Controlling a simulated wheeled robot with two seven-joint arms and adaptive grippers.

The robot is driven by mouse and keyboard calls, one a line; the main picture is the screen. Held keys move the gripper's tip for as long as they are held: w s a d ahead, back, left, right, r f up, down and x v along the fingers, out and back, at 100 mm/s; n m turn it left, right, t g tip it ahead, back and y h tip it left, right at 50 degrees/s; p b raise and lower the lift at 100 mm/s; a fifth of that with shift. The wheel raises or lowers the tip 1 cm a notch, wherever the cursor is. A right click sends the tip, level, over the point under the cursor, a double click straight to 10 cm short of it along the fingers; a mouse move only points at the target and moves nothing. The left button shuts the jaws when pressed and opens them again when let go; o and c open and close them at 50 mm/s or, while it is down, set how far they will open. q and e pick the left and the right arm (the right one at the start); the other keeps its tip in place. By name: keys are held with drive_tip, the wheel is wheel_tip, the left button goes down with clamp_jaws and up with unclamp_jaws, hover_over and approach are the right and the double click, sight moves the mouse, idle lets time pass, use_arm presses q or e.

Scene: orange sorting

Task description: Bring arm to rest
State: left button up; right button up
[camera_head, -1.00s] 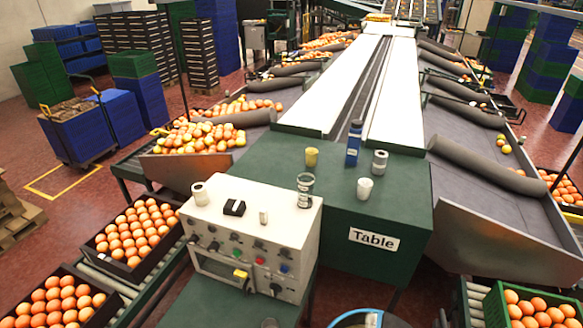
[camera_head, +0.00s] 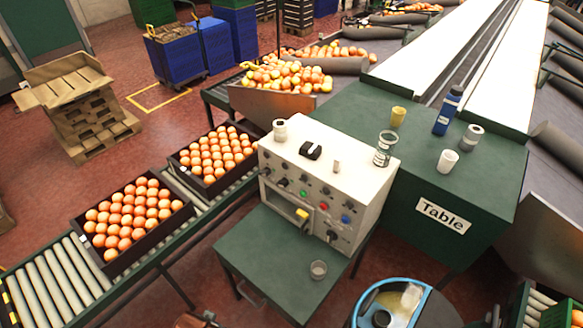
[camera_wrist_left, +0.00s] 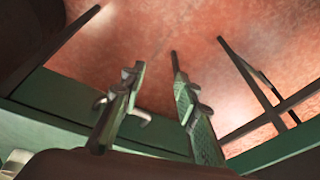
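My left gripper (camera_wrist_left: 156,62) shows in the left wrist view with its two fingers apart and nothing between them. Reddish floor and green frame edges lie beyond it. In the head view, a small brown and dark part at the bottom edge may belong to my left arm, but too little shows to tell. My right arm and right gripper are not in view.
A white control box (camera_head: 325,170) stands beside the green table (camera_head: 440,180), which holds cups and bottles. A lower green stand (camera_head: 270,265) holds a small glass. Crates of oranges (camera_head: 165,222) sit on a roller conveyor (camera_head: 60,280). A blue-rimmed bin (camera_head: 390,283) stands at the bottom.

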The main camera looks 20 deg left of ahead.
use_arm(q)
drive_tip(key=s+d+f+g, duration=0.1)
drive_tip(key=s+f, duration=0.1)
drive_tip(key=f, duration=1)
drive_tip(key=s+f, duration=0.3)
drive_tip(key=f, duration=1)
drive_tip(key=s+f+m+g, duration=0.1)
drive_tip(key=s+f, duration=1.4)
drive_tip(key=s, duration=0.4)
drive_tip(key=shift+s+d+f+h, duration=0.2)
drive_tip(key=shift+f+h, duration=0.05)
drive_tip(key=shift+h, duration=0.05)
drive_tip(key=shift+w, duration=0.15)
